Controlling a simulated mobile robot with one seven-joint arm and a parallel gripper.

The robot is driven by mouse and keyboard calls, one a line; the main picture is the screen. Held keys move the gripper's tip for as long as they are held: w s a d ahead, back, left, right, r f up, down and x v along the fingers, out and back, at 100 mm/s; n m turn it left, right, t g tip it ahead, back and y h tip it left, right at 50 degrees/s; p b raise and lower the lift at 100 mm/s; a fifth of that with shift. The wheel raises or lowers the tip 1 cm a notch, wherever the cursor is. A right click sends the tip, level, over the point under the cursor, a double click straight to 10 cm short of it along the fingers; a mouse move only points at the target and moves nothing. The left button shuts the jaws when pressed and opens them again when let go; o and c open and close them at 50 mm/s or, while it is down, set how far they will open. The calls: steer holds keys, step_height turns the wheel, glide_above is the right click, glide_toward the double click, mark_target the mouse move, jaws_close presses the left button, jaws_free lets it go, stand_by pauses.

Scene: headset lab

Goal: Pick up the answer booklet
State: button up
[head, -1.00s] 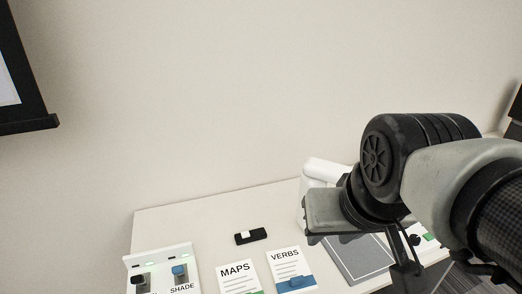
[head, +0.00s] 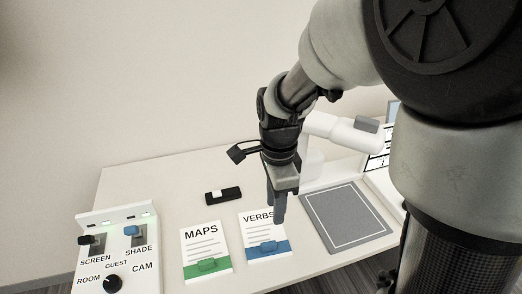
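Two white booklets lie flat side by side on the table. One is headed MAPS (head: 204,244), with a green band and a green tab at its lower edge. The other is headed VERBS (head: 258,234), with a blue band and a blue tab. Neither shows the word "answer". My gripper (head: 278,218) points down over the upper right part of the VERBS booklet and hides the end of its heading. The fingers overlap from this side, so their opening cannot be told. Nothing shows held between them, and both booklets appear to lie on the table.
A black block with a white part (head: 223,195) lies behind the booklets. A control panel (head: 117,262) with sliders and a knob stands at left. A grey mat with a white outline (head: 345,214) lies at right. A white jointed device (head: 340,130) stands behind my gripper.

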steer(key=b, duration=0.2)
glide_above(269, 243)
steer(key=d, duration=0.1)
step_height(269, 243, down, 9)
steer(key=shift+w+f, duration=0.1)
steer(key=shift+w, duration=0.05)
steer(key=shift+a+f+b, duration=0.2)
steer(key=shift+f+b, duration=0.2)
steer(key=shift+f, duration=0.5)
steer(key=shift+a+f+b, duration=0.15)
steer(key=shift+f+b, duration=0.25)
steer(key=shift+f, duration=0.5)
steer(key=shift+a+f+b, duration=0.2)
steer(key=shift+f+b, duration=0.2)
steer(key=shift+f, duration=0.5)
steer(key=shift+r, duration=0.1)
jaws_close()
